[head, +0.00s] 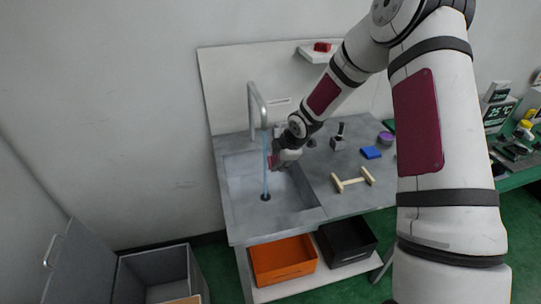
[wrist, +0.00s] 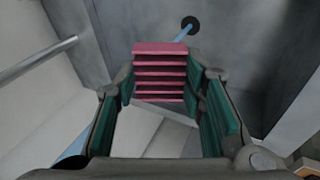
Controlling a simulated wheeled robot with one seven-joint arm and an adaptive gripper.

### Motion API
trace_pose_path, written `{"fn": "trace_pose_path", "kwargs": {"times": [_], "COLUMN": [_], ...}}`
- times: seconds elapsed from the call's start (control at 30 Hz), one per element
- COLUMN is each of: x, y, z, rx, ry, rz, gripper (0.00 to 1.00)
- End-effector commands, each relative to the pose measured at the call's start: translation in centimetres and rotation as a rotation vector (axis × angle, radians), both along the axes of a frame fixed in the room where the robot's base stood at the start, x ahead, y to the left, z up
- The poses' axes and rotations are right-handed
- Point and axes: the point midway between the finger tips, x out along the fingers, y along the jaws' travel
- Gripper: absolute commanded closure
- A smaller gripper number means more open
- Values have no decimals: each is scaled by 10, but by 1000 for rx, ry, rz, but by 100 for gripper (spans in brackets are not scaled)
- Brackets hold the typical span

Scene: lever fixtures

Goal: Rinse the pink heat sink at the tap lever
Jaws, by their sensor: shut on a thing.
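The pink heat sink (wrist: 160,72), a block with several flat fins, sits between the green-padded fingers of my gripper (wrist: 162,88) in the wrist view. My gripper is shut on it. In the head view the heat sink (head: 273,161) is a small pink patch above the sink basin (head: 240,190), beside the water stream (head: 265,165). I cannot tell whether the water touches it. The tall grey tap (head: 256,100) is running, and its water falls to the drain (head: 266,197). My gripper (head: 280,160) partly hides the area behind it, and I cannot make out the tap lever clearly.
Orange (head: 283,260) and black (head: 346,241) crates sit below. A grey bin (head: 157,272) stands left.

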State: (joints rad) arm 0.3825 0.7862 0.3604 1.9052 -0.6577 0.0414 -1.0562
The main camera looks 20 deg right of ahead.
Motion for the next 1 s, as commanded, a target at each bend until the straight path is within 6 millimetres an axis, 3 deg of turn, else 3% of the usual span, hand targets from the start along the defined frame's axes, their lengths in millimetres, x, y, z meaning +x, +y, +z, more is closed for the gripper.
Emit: {"fn": "trace_pose_path", "kwargs": {"times": [0.5,1.0], "x": [-36,-38], "y": [-10,-12], "z": [2,0], "rx": [1,0], "ry": [-1,-1], "rz": [0,0], "gripper": [91,91]}}
